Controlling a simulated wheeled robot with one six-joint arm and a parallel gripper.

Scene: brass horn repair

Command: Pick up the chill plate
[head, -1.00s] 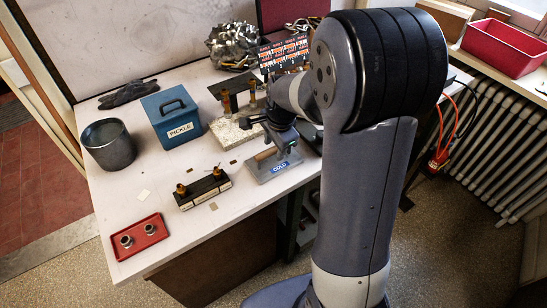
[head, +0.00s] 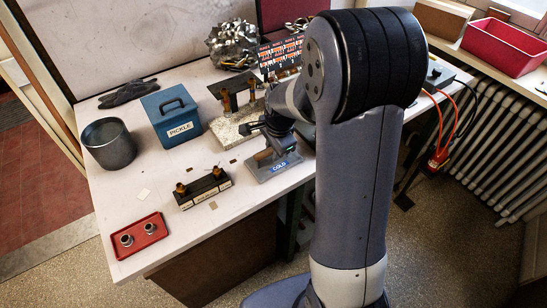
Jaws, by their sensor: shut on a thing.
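The chill plate (head: 266,174) is a flat grey plate with a blue label reading COLD and a wooden handle on top. It is at the front right part of the white table in the head view. My gripper (head: 271,149) is over the plate and shut on its handle. My arm and gripper hide part of the handle. I cannot tell whether the plate touches the table.
A black block with brass fittings (head: 203,188) stands left of the plate. Behind is a speckled stone slab (head: 226,132) with brass parts. A blue PICKLE box (head: 170,117), a grey pot (head: 109,145) and a red tray (head: 140,236) are farther left.

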